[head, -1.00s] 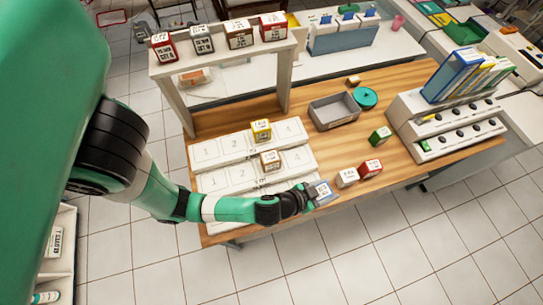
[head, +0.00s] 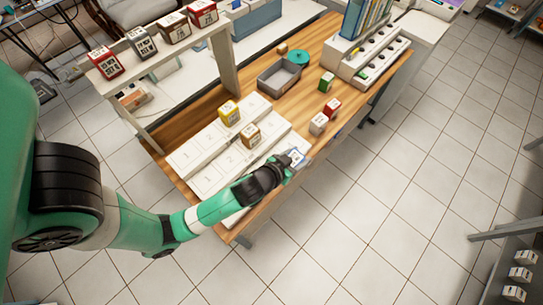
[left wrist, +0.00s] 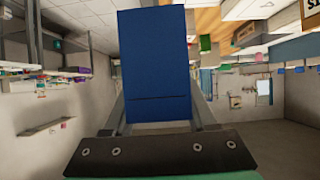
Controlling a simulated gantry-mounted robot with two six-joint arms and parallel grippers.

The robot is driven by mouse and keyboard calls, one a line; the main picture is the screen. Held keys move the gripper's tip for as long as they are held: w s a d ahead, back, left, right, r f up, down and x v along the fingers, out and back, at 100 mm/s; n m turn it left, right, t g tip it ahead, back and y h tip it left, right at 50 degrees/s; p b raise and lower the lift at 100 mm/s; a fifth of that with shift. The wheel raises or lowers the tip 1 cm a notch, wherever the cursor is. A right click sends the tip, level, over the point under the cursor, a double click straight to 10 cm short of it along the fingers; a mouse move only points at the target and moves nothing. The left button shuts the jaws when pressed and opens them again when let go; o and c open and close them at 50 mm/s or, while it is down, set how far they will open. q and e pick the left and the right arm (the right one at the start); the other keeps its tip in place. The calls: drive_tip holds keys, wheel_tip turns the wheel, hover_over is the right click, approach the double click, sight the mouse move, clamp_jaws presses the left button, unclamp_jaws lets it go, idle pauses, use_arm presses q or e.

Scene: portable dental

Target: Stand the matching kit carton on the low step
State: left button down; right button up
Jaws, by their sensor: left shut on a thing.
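My left gripper (head: 285,167) is shut on a carton with a white labelled face and blue (head: 297,157). In the left wrist view the carton shows as a plain blue face (left wrist: 155,65) between the fingers. It is at the right end of the low step (head: 232,217); I cannot tell whether it touches. My arm hides much of that step. A yellow-topped carton (head: 230,113) stands on the top step and a brown one (head: 250,135) on the middle step. My right gripper is not in view.
A white carton (head: 318,124), a red one (head: 333,107) and a green one (head: 326,83) stand on the wooden table right of the steps. A grey tray (head: 280,77) lies behind. A raised shelf (head: 165,60) holds several cartons.

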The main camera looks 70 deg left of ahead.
use_arm(q)
drive_tip(key=s+a+f, duration=0.1)
drive_tip(key=a+f, duration=0.1)
drive_tip(key=s+a+f+b, duration=0.1)
drive_tip(key=a+f, duration=0.1)
drive_tip(key=a, duration=0.1)
drive_tip(key=s+a+f+b, duration=0.1)
drive_tip(key=a+f, duration=0.2)
drive_tip(key=shift+s+a, duration=0.1)
drive_tip(key=shift+s, duration=0.1)
drive_tip(key=shift+a+f, duration=0.15)
drive_tip(key=shift+s+a+f, duration=0.1)
drive_tip(key=shift+a+f, duration=0.05)
drive_tip(key=shift+f, duration=0.15)
drive_tip(key=shift+f+b, duration=0.65)
drive_tip(key=shift+f, duration=0.85)
drive_tip(key=shift+f, duration=0.1)
drive_tip(key=shift+c, duration=1)
unclamp_jaws()
